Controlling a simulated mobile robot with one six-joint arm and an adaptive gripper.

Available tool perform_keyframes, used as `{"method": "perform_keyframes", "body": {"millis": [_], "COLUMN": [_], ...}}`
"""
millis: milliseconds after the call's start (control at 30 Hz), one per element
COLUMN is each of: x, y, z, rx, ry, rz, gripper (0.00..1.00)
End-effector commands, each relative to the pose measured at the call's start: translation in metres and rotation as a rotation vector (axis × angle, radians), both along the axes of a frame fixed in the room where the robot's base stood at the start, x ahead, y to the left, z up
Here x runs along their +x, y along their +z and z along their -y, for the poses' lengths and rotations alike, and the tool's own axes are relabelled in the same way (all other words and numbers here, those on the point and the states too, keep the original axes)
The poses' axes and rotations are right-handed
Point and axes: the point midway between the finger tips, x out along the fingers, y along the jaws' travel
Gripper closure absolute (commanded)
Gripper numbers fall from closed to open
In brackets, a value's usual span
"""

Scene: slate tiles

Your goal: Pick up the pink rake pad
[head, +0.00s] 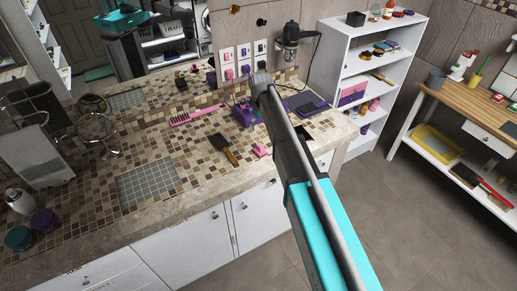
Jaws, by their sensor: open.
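A pink comb-like piece with teeth (195,115) lies flat on the mosaic-tiled counter, towards the mirror. A smaller pink piece (259,151) lies nearer the counter's front edge, close beside my arm. I cannot tell for sure which of these is the pink rake pad; the toothed one looks more like a rake. My turquoise and grey arm reaches from the lower right over the counter, its far end above a purple item. No gripper fingers can be made out. Nothing is seen touching either pink piece.
A dark brush with a wooden handle (223,148) lies between the pink pieces. A purple item (243,113) stands by the wall sockets. A grey grid mat (147,181) lies on the left, with clear tiles around it. White shelves (336,80) stand right of the counter.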

Motion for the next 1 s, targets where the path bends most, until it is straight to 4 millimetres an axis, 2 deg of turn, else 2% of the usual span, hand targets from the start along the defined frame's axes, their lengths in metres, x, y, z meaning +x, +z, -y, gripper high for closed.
{"method": "perform_keyframes", "body": {"millis": [467,1000], "x": [-0.001,-0.001], "y": [-0.008,-0.049], "z": [0.000,-0.001], "rx": [0.000,0.000], "ry": [-0.001,0.000], "rz": [0.000,0.000], "gripper": [0.00,0.00]}}
